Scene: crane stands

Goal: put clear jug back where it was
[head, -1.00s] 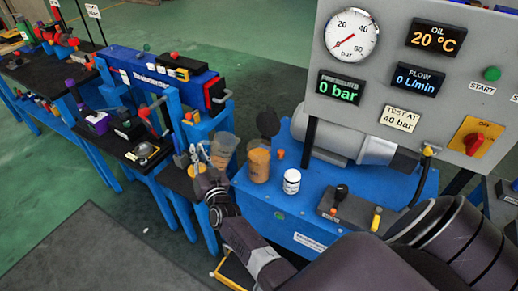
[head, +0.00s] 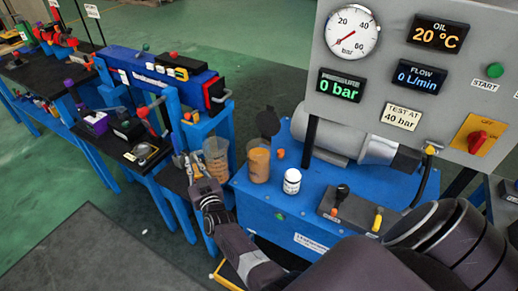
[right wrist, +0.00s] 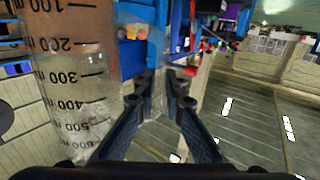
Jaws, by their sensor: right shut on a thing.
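The clear jug (head: 216,158) is upright in the head view, just left of a jug of amber liquid (head: 257,165). My right gripper (head: 184,166) is at its left side and is shut on it, seemingly at the handle. In the right wrist view the graduated jug (right wrist: 75,85) fills the left side, its numbers upside down and a brown tone toward the top. I cannot tell whether that brown is inside it or seen through it. The right fingertips (right wrist: 160,88) are close together beside it. Whether its base touches anything is hidden. My left gripper is not in view.
A blue bench (head: 255,208) carries the amber jug, a white bottle (head: 292,181) and a lever box (head: 348,207). A grey gauge panel (head: 385,100) rises at the right. A black-topped stand (head: 175,181) is close to the gripper. Open floor lies at the lower left.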

